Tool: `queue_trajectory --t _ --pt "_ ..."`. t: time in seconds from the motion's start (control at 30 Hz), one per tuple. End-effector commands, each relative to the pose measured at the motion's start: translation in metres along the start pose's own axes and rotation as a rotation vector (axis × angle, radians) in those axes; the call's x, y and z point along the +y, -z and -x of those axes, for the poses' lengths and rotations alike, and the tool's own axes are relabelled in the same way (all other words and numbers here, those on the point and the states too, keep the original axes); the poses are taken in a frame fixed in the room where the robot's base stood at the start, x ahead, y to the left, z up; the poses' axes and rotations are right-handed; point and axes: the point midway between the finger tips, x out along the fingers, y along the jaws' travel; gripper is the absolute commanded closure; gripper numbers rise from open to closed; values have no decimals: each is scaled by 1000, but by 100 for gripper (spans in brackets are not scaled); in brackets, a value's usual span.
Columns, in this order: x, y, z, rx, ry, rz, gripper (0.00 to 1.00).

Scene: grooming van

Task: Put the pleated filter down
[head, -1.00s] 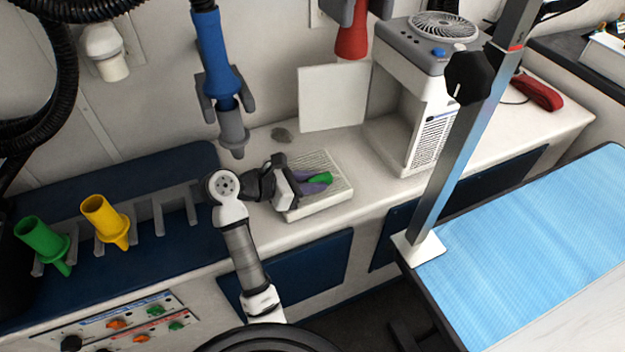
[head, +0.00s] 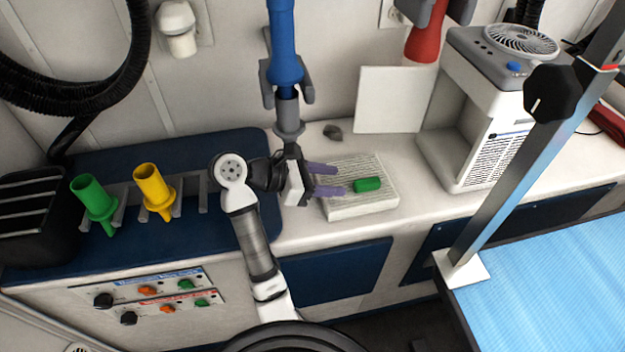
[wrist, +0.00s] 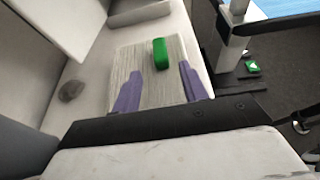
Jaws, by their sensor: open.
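The pleated filter (head: 345,204) is a pale, ridged, boxy block with a green tab (head: 367,184) on its top. It lies flat on the white counter in the head view. The wrist view also shows the filter (wrist: 135,65) with the green tab (wrist: 160,53) upright in the picture. My gripper (head: 338,179) is open, with its purple fingers spread apart over the left side of the filter. The tab lies beyond the fingertips and is not between them. I cannot tell whether the fingers touch the filter's top.
A white panel (head: 393,100) leans on the wall behind the filter. A dark grey lump (head: 332,132) lies on the counter. A white fan unit (head: 470,130) stands to the right. Blue (head: 284,45) and red (head: 425,40) nozzles hang above. Yellow (head: 153,188) and green (head: 94,198) nozzles stand left.

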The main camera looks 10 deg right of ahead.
Motion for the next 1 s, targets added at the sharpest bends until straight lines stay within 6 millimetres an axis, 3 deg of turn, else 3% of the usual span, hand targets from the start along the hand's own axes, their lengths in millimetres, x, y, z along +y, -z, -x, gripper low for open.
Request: queue_trajectory --t 0.13,0.4,1.0 --pt "1 0 24 0 -4 1 57" --pt "1 -1 41 0 -2 1 57" --pt "0 0 45 0 1 1 57"
